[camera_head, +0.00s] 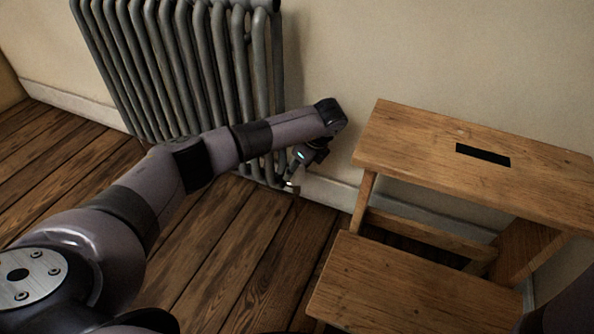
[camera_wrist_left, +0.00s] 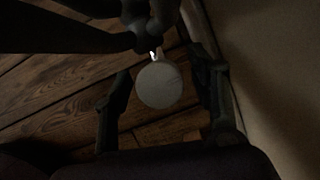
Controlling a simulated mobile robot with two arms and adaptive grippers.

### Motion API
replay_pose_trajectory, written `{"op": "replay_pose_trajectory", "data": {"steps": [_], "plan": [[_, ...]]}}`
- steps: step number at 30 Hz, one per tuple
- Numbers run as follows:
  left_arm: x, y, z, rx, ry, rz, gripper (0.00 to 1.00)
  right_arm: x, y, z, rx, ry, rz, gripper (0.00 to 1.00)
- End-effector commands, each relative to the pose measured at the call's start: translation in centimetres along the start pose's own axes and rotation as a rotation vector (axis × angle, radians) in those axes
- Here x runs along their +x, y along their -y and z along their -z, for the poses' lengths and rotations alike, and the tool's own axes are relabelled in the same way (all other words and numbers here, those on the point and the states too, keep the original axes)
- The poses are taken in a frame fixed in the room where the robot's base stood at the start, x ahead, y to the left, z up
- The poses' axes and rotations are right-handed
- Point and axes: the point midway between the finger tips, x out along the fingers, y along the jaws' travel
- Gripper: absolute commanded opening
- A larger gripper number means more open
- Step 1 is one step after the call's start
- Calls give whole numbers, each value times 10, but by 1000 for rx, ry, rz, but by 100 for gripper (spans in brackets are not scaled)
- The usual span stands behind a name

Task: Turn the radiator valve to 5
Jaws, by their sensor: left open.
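The grey radiator (camera_head: 190,70) stands against the wall in the head view. My left gripper (camera_head: 291,178) is low beside its right end, pointing down, small and partly hidden there. In the left wrist view the valve's round pale knob (camera_wrist_left: 159,86) lies between the two open fingers of my left gripper (camera_wrist_left: 162,78), with a gap visible on each side. A bright fitting shows at the knob's upper edge. I cannot read any numbers or mark on the knob. My right gripper is not in view.
A wooden step stool (camera_head: 400,142) stands close to the right of my left wrist, its lower step (camera_head: 410,285) nearer me. The wall and skirting board (camera_head: 325,192) are right behind the gripper. The plank floor (camera_head: 225,250) in front is clear.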

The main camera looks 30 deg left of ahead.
Motion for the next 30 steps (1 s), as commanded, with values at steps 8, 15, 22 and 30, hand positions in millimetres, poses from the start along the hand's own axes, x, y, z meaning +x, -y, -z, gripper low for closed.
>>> {"op": "replay_pose_trajectory", "data": {"steps": [8, 15, 22, 30], "plan": [[1, 0, 0, 0, 0, 0, 53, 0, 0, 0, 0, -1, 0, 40], [1, 0, 0, 0, 0, 1, 37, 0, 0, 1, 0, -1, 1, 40], [1, 0, 0, 0, 0, 1, 22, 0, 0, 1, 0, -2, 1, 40], [0, 0, 0, 0, 0, 1, 6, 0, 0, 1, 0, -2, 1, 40]]}}
